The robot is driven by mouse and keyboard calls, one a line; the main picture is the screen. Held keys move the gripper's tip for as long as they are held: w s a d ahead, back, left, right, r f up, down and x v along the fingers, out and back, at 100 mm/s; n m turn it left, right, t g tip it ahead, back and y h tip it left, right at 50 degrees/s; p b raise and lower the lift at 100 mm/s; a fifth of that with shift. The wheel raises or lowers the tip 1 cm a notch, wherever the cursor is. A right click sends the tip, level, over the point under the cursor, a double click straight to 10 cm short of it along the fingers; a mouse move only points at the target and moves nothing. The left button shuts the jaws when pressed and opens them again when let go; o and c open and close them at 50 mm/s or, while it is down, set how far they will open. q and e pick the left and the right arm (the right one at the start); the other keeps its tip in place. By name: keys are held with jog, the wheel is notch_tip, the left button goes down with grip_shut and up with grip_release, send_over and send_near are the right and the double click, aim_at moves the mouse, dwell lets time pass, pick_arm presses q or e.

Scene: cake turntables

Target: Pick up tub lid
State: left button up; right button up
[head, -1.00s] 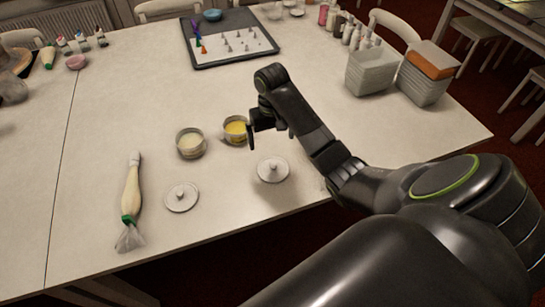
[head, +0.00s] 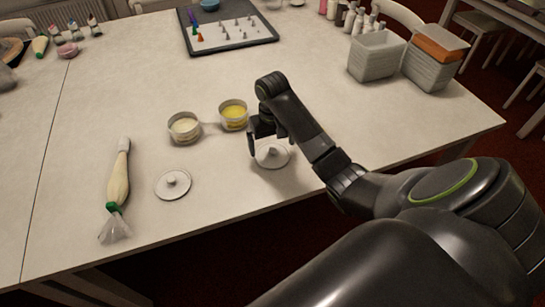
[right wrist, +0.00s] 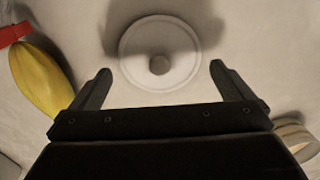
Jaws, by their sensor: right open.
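Two round white tub lids with central knobs lie flat on the table. One lid (head: 272,157) is below my right gripper (head: 268,140); the other lid (head: 173,185) lies to its left. My right gripper is open and empty above the first lid. In the right wrist view, that lid (right wrist: 138,72) lies just ahead, its knob centred between the spread fingertips of my right gripper (right wrist: 160,70). Two open tubs stand behind the lids, one with pale contents (head: 184,128) and one with yellow contents (head: 233,115). My left gripper is out of view.
A cream piping bag (head: 118,185) lies at the left. A yellow bag-like thing (right wrist: 40,75) with a red part lies at the left of the right wrist view. Grey containers (head: 376,58) and a dark tray (head: 187,40) stand further back. The table's front edge is near the lids.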

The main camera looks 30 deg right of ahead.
aim_at(273, 153)
jog(key=shift+s+f, duration=0.1)
jog(key=shift+f, duration=1.3)
jog(key=c, duration=0.6)
jog(key=shift+r, duration=0.15)
